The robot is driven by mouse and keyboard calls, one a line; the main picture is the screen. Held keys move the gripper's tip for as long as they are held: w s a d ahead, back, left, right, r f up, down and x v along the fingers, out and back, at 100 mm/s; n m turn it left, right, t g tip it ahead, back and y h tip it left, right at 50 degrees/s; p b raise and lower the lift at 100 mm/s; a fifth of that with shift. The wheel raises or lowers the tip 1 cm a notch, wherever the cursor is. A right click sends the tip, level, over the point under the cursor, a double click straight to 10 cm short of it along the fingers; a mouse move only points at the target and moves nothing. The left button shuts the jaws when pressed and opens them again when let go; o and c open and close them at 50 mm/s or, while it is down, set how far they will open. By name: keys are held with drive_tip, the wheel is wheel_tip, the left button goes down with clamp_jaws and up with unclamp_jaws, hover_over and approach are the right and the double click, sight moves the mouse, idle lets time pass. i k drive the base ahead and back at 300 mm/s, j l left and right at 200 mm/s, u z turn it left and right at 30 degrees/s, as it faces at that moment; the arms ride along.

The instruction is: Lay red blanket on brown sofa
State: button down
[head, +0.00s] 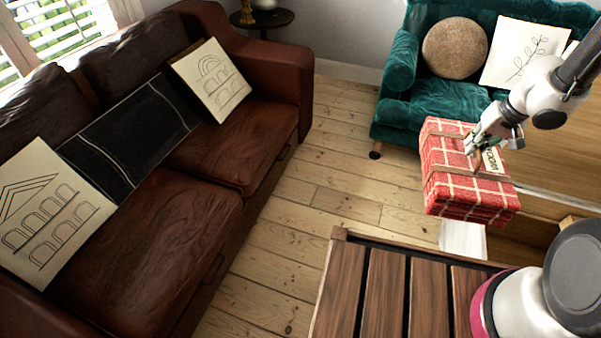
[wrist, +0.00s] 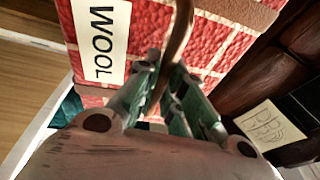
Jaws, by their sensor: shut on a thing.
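The red blanket (head: 467,180) is a folded, strapped bundle with pale checks and a brown strap. My gripper (head: 484,150) is shut on its strap at the top, and the bundle hangs in the air right of the middle of the head view. In the wrist view the blanket (wrist: 225,40) fills the top, with a white "WOOL" label, and the strap runs between my gripper's fingers (wrist: 165,85). The brown sofa (head: 160,235) stands at the left in the head view, well apart from the blanket. Part of it also shows at the right of the wrist view (wrist: 300,45).
On the sofa lie a black throw (head: 130,140) and two pale cushions (head: 50,220) (head: 210,80); its front seat stretches are bare. A teal armchair (head: 440,95) stands behind the blanket. Floorboards (head: 300,210) are clear between. A small round table (head: 262,18) stands at the back.

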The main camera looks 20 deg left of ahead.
sight(153, 250)
drive_tip(key=i+j+u, duration=0.1)
drive_tip(key=j+u, duration=0.25)
drive_tip(key=i+j+u, duration=0.1)
drive_tip(key=u, duration=0.2)
drive_tip(key=i+u, duration=0.15)
drive_tip(key=u, duration=0.3)
drive_tip(key=i+u, duration=0.15)
drive_tip(key=u, duration=0.3)
drive_tip(key=i+u, duration=0.15)
drive_tip(key=u, duration=0.3)
drive_tip(key=i+l+u, duration=0.15)
drive_tip(key=u, duration=0.35)
drive_tip(key=i+l+u, duration=0.1)
drive_tip(key=l+u, duration=0.25)
drive_tip(key=l, duration=0.2)
